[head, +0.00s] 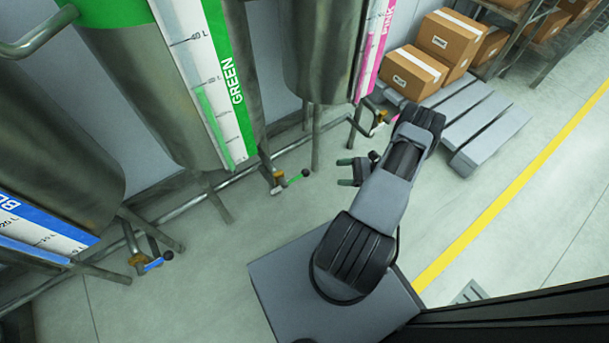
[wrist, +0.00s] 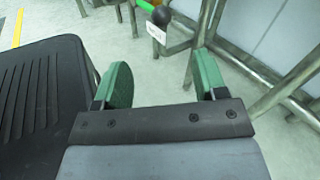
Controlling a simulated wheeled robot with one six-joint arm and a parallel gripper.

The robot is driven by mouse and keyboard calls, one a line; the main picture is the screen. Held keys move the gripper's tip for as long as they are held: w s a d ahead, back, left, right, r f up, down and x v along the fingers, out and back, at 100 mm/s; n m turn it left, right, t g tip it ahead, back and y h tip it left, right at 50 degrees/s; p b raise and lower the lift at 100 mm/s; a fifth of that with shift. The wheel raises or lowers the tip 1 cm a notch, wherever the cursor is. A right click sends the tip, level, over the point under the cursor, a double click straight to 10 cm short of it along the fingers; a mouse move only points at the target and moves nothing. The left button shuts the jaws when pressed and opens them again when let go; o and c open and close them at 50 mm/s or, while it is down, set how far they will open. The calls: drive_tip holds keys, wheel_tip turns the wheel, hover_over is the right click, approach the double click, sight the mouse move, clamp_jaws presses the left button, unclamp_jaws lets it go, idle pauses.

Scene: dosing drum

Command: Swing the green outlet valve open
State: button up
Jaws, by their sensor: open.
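The green outlet valve (head: 279,182) sits low under the GREEN drum (head: 160,90) in the head view. It has a brass body and a green lever (head: 294,180) ending in a black ball knob (head: 305,173). My gripper (head: 346,172) is to the right of the knob, open and empty, with its fingers pointing toward the valve. In the wrist view, the black knob (wrist: 161,16) and part of the green lever (wrist: 146,5) show at the top, beyond the gap between my two green fingertips (wrist: 161,75). The knob is apart from both fingers.
A blue valve (head: 150,264) is at the lower left and a pink one (head: 380,122) is behind my arm. Steel legs and a pipe (head: 190,204) run beneath the drums. A pallet (head: 470,125) with cartons stands at the upper right. The floor around the gripper is clear.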

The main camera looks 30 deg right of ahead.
sight(305, 173)
drive_tip(key=b+x, duration=0.1)
drive_tip(key=x, duration=1.2)
drive_tip(key=shift+a+b, duration=0.1)
drive_tip(key=shift+b, duration=0.3)
drive_tip(key=shift+c, duration=0.2)
clamp_jaws()
